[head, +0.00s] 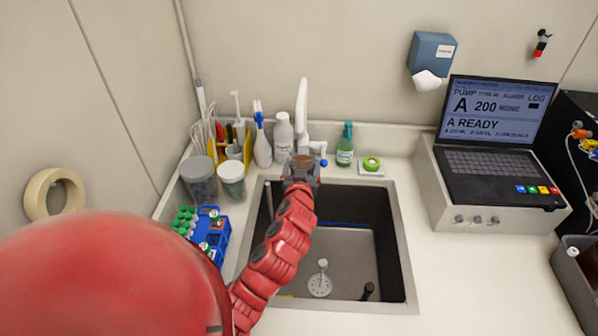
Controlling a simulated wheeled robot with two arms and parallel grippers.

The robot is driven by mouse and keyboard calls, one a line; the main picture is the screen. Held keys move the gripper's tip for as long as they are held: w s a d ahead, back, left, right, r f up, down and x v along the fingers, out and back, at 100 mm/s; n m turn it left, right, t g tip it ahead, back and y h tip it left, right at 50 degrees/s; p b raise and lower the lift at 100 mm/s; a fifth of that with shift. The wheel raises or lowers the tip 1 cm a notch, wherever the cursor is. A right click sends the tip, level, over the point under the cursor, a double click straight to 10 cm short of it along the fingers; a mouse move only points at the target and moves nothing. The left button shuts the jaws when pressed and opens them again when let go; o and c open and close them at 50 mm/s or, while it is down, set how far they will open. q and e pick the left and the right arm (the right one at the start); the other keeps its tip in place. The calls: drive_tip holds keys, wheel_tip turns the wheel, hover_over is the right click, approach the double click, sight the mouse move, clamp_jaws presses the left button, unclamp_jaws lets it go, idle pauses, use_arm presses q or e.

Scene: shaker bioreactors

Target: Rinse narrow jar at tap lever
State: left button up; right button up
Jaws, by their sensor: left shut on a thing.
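My left gripper (302,172) is over the back edge of the sink, at the foot of the white tap (301,112). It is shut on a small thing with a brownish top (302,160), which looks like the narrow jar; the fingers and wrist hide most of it. The tap lever (323,162), with a blue tip, is just right of the gripper. I cannot tell whether they touch. No water stream is visible. My right gripper is not in view.
The sink basin (345,262) is open below, with a drain (320,282). Lidded tubs (232,182), a blue rack (208,236) and bottles (284,138) crowd the left and back. A laptop-like console (490,165) is farther right.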

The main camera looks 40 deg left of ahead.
use_arm(q)
drive_tip(key=shift+s+a, duration=0.15)
drive_tip(key=shift+a, duration=0.05)
idle(0.4)
drive_tip(key=shift+s+a, duration=0.15)
drive_tip(key=shift+s, duration=0.05)
drive_tip(key=shift+w+d+b, duration=0.4)
drive_tip(key=shift+b, duration=0.2)
